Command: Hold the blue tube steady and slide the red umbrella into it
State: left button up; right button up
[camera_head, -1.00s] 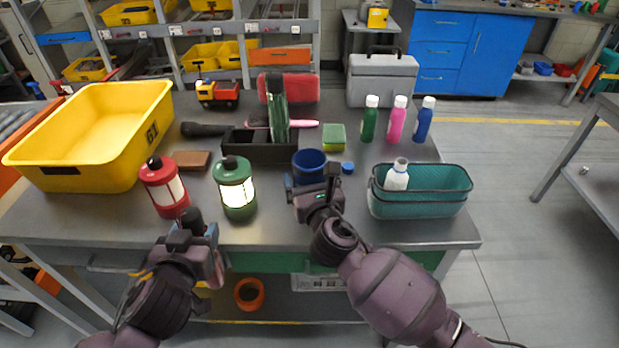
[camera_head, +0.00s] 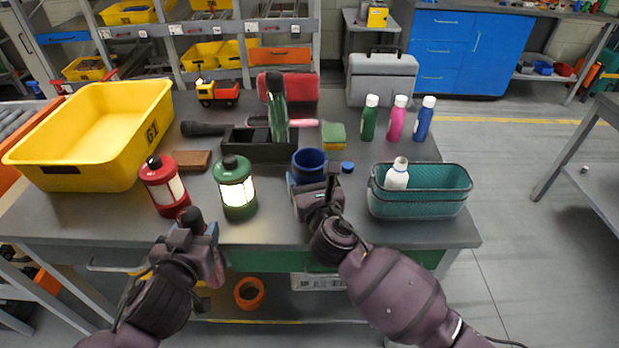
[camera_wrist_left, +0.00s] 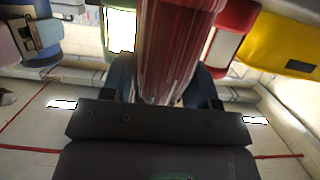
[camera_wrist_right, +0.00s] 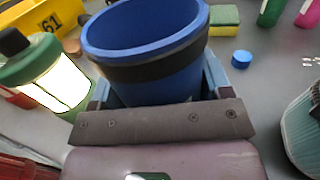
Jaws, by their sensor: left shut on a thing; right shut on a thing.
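The blue tube (camera_wrist_right: 150,80) stands upright and open at the top, with a dark band around it. My right gripper (camera_head: 309,190) is shut on the tube from its near side, and the tube also shows in the head view (camera_head: 309,165). The red umbrella (camera_wrist_left: 178,45) is folded and runs between the fingers of my left gripper (camera_head: 205,250), which is shut on it. In the head view most of the umbrella is hidden by the gripper. My left gripper is at the table's front edge, to the left of and nearer than the tube, with the umbrella apart from it.
A red lantern (camera_head: 166,187) and a green lantern (camera_head: 236,188) stand between the grippers and the yellow bin (camera_head: 158,120). A teal basket (camera_head: 420,203) with a white bottle is right of the tube. A black organizer (camera_head: 260,152) and a blue cap (camera_head: 347,167) lie behind.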

pick_arm(q)
jog(key=shift+d+r, duration=0.1)
jog(key=shift+r, duration=0.05)
dwell(0.3)
jog(key=shift+d+r+m+h, duration=0.35)
jog(key=shift+r+m+h, duration=0.1)
jog(key=shift+m+h, duration=0.05)
jog(key=w+d+r+m+g+h, duration=0.3)
jog(key=d+r+m+g+h, duration=0.3)
jog(key=r, duration=0.8)
jog(key=w+d+r+m+g+h, duration=0.3)
jog(key=d+r+m+g+h, duration=0.25)
jog(key=r, duration=0.95)
jog(key=w+d+r+m+g+h, duration=0.3)
jog(key=d+r+m+g, duration=0.35)
jog(key=r, duration=0.75)
jog(key=w+d+f+t, duration=0.1)
jog(key=w+f, duration=0.1)
jog(key=f, duration=1.4)
jog(key=w+d+f+n+t, duration=0.1)
jog(key=w+f+t, duration=0.1)
jog(key=f, duration=1.5)
jog(key=shift+w+f, duration=0.15)
jog(key=shift+f, duration=0.05)
